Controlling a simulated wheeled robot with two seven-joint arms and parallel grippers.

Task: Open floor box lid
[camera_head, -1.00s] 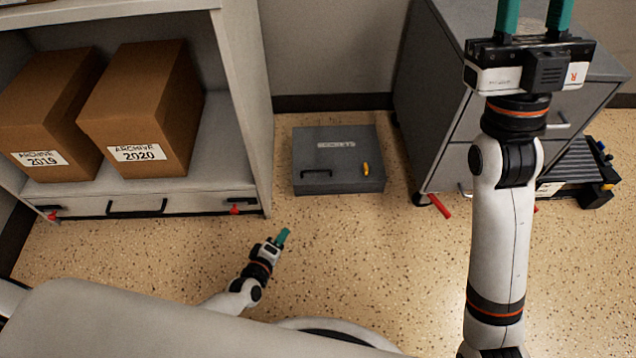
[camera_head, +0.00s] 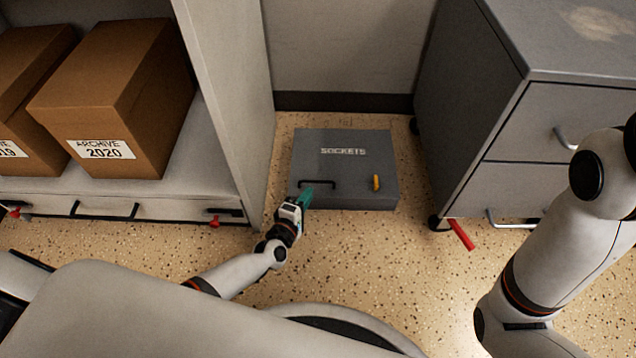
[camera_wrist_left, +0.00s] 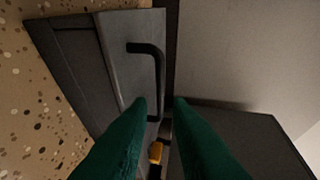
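The floor box (camera_head: 345,145) is a dark grey case labelled "SOCKETS", lying on the floor with its lid closed. A black bar handle (camera_head: 317,183) is near its front left, and a yellow latch (camera_head: 376,183) is to the right of it. My left gripper (camera_head: 306,196) is at the box's front left corner, close to the handle. In the left wrist view its green fingers (camera_wrist_left: 160,102) are apart, with the black handle (camera_wrist_left: 158,75) just beyond the tips and the yellow latch (camera_wrist_left: 155,152) between them. No contact with the handle can be made out. My right gripper is out of view.
A shelf unit (camera_head: 225,110) with archive boxes (camera_head: 115,100) stands close on the left. Speckled floor (camera_head: 390,260) in front of the box is free.

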